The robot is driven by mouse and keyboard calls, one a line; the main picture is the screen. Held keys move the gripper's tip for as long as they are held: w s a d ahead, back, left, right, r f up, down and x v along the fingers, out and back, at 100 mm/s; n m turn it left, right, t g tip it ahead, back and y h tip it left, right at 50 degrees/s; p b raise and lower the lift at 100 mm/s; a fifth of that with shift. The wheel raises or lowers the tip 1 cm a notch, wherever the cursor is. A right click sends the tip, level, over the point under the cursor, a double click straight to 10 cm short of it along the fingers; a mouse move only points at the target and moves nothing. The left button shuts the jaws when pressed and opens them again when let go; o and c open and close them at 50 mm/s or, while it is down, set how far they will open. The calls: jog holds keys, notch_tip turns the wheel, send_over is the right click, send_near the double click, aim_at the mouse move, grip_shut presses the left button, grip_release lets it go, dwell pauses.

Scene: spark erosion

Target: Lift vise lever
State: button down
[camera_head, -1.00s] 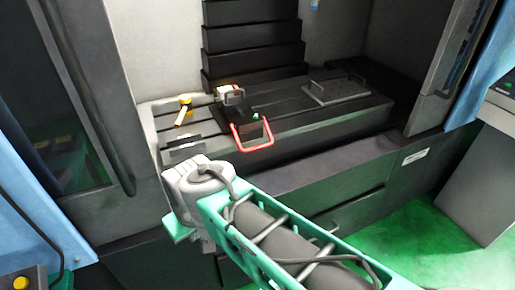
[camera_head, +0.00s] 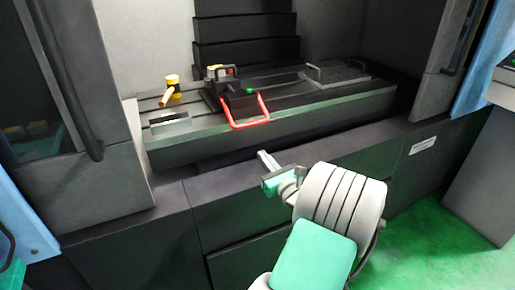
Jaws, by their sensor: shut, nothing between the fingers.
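The vise (camera_head: 228,92) is a dark block on the machine's slotted table. Its red U-shaped lever (camera_head: 251,123) hangs low over the table's front edge. My gripper (camera_head: 263,158) is in front of and below the lever, a little to its right, with a visible gap between them. Its jaws are shut and empty, and the fingers point up and to the left, toward the table. My arm covers the lower right of the picture.
A yellow-headed mallet (camera_head: 172,88) lies on the table (camera_head: 290,111) left of the vise. A grey plate with handles (camera_head: 335,75) lies at the right. The machine's door frames stand on both sides. The space before the cabinet (camera_head: 228,205) is free.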

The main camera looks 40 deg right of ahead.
jog(key=shift+s+d+r+m+h, duration=0.1)
jog(key=shift+s+d+m+h, duration=0.4)
jog(key=shift+d+m, duration=0.1)
jog(key=shift+w+a, duration=0.1)
jog(key=shift+w, duration=0.15)
jog(key=x, duration=0.9)
jog(key=shift+w+r, duration=0.1)
jog(key=shift+w, duration=0.15)
jog(key=r, duration=0.1)
jog(key=s+r, duration=0.1)
jog(key=r, duration=0.1)
jog(key=shift+s+a+r, duration=0.15)
jog(key=shift+s+r, duration=0.1)
jog(key=shift+r, duration=0.05)
jog(key=shift+r, duration=0.1)
